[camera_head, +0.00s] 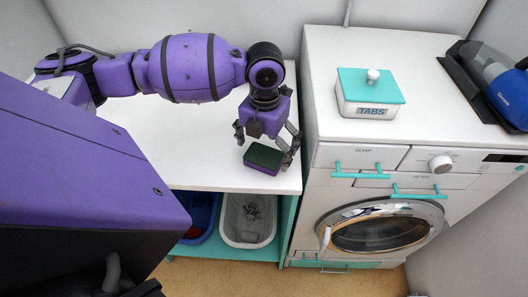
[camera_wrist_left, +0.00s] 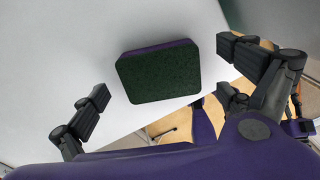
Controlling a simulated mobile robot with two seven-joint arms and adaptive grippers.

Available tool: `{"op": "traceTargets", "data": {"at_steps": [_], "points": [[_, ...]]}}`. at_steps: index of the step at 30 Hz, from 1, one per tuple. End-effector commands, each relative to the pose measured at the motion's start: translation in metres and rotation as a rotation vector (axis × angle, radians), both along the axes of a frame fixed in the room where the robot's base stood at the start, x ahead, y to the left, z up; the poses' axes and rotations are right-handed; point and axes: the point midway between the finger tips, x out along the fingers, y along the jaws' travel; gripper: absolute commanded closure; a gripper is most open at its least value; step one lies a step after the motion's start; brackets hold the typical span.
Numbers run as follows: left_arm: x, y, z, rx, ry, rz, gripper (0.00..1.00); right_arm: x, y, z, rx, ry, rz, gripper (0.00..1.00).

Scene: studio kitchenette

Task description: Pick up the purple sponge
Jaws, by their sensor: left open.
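The purple sponge (camera_head: 262,159) has a dark green scouring top and lies on the white counter (camera_head: 190,140) near its front right edge. In the left wrist view the sponge (camera_wrist_left: 158,76) shows its green face, with a purple strip along its far side. My left gripper (camera_head: 266,148) is open above the sponge. In the left wrist view its fingers (camera_wrist_left: 165,90) are spread to either side of the sponge, apart from it, with white counter showing between. My right gripper is not in view.
A white washing machine (camera_head: 330,90) stands right of the counter, with a teal-lidded TABS box (camera_head: 370,92) and a blue handheld vacuum (camera_head: 508,90) on top. Below the counter are a white bin (camera_head: 232,236) and a blue bin (camera_head: 205,222). The counter left of the sponge is clear.

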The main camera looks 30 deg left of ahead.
Motion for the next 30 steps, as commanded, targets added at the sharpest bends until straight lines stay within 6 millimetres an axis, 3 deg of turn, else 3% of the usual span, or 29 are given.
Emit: {"op": "traceTargets", "data": {"at_steps": [5, 10, 18, 30], "points": [[0.000, 0.000, -0.013, 0.001, -0.001, -0.001, 0.04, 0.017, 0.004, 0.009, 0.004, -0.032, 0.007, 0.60], [0.000, 0.000, -0.013, 0.001, -0.002, -0.001, 0.04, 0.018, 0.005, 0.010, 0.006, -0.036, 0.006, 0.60], [0.000, 0.000, -0.013, 0.001, -0.002, 0.000, 0.35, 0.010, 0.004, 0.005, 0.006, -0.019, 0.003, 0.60], [0.000, 0.000, -0.011, 0.001, -0.002, 0.000, 0.38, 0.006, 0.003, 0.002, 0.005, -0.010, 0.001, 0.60]]}}
